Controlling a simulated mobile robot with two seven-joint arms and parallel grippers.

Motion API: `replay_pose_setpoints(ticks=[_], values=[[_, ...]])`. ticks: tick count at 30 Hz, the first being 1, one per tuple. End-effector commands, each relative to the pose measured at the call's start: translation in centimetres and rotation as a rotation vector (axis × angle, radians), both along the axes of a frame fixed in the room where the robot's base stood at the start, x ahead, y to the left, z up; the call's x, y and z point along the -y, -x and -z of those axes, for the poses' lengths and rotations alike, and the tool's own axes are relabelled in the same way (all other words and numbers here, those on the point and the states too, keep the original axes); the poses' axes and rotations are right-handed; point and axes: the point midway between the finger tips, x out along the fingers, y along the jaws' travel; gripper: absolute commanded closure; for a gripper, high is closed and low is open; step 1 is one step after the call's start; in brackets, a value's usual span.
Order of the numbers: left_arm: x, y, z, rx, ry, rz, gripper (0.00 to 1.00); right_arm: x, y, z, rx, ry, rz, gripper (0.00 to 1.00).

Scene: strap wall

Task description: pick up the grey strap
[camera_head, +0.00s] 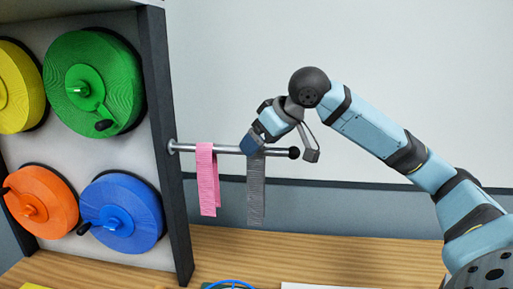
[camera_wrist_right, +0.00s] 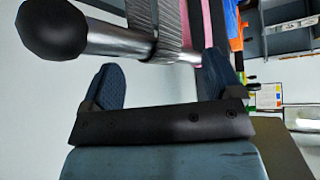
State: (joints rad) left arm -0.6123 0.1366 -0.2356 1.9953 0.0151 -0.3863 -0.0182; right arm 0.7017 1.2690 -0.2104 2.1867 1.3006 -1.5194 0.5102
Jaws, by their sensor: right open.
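The grey strap (camera_head: 256,190) hangs over a horizontal metal rod (camera_head: 232,149), to the right of a pink strap (camera_head: 207,180). My right gripper (camera_head: 254,138) is at the rod, over the top of the grey strap and partly hiding it. In the right wrist view, the gripper (camera_wrist_right: 163,78) is open, its two blue fingers apart. The grey strap (camera_wrist_right: 170,22) wraps the rod just ahead of the gap between them. The pink strap (camera_wrist_right: 195,22) shows behind it. My left gripper is not in view.
The rod ends in a black ball (camera_wrist_right: 52,28), close to one finger in the wrist view. A panel (camera_head: 158,130) with yellow, green, orange and blue reels stands left. A wooden tabletop (camera_head: 330,262) lies below.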

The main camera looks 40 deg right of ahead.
Motion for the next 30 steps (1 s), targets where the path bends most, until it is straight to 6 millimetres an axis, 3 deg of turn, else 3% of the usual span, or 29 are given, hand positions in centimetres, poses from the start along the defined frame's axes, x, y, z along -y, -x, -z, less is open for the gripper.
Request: replay_pose_setpoints(ticks=[30], values=[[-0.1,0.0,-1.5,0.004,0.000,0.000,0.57,-0.3,-1.9,2.2,0.000,0.000,0.000,0.15]])
